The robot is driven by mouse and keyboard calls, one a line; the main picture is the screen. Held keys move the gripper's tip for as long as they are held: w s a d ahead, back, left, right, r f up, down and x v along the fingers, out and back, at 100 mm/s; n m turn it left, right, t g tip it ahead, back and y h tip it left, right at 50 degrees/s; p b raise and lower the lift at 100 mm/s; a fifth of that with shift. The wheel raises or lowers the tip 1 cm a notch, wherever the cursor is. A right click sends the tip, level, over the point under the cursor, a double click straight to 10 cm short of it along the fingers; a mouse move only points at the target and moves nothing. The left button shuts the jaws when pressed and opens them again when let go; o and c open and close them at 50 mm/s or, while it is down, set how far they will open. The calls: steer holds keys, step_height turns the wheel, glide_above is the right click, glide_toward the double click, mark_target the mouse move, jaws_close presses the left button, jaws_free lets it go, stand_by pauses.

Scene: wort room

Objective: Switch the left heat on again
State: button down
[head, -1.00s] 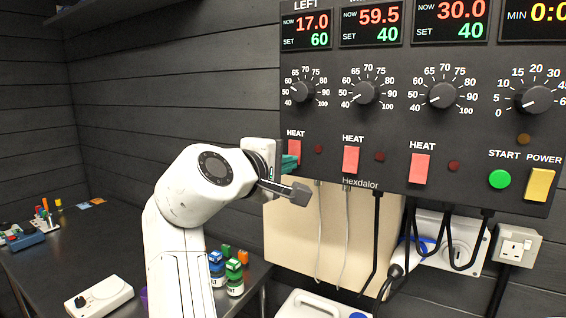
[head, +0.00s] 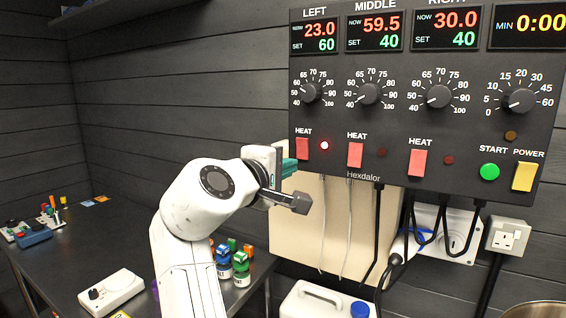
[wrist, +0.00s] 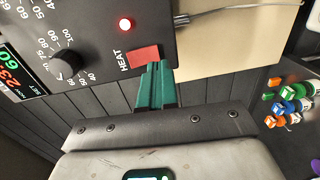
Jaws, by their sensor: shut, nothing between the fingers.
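The left HEAT switch (head: 302,148) is a red rocker on the black control panel, under the left display. The small lamp (head: 324,145) beside it glows bright red. The left display (head: 313,32) reads NOW 23.0 and SET 60. My gripper (head: 289,167) has green fingers, shut and empty, just below and left of the switch. In the wrist view the fingers (wrist: 155,80) point at the lower edge of the red switch (wrist: 143,57); I cannot tell whether they touch it. The lit lamp (wrist: 125,24) shows there too.
The middle switch (head: 356,154) and right switch (head: 417,163) have dark lamps. The green START button (head: 489,172) and yellow POWER switch (head: 522,177) are further right. Cables hang below the panel. A white canister (head: 322,303) stands beneath. Small bottles (head: 241,266) stand on the dark bench.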

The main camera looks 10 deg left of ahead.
steer(key=f+b+v, duration=0.2)
steer(key=v, duration=0.7)
steer(key=shift+s+a, duration=0.15)
steer(key=shift+s, duration=0.15)
